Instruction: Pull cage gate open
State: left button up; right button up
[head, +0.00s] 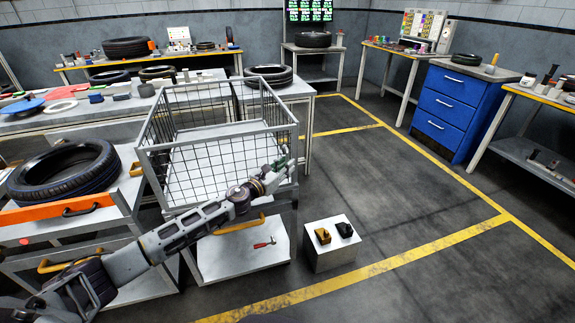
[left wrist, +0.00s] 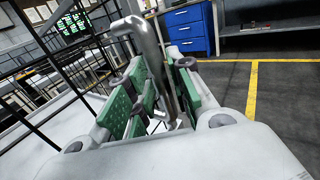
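The wire cage (head: 218,148) stands on a light cart left of the picture's middle, with dark mesh sides and a thick grey rim. Its near mesh side is upright, and I see no clear gap along its edges. My left gripper (head: 281,168) is at the right end of this near side. In the left wrist view, its green-padded fingers (left wrist: 158,92) are close together on either side of a bent grey metal tube (left wrist: 150,50), apparently the gate's handle. The fingers look shut on it, though the contact is partly hidden. My right gripper is not in view.
A low white box (head: 330,256) with two small objects stands right of the cart. A tyre (head: 63,172) lies on a cart to the left. The floor (head: 400,200) to the right is open.

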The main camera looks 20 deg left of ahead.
pick_arm(q)
jog(key=shift+w+d, duration=0.3)
jog(key=shift+w, duration=0.25)
grip_shut()
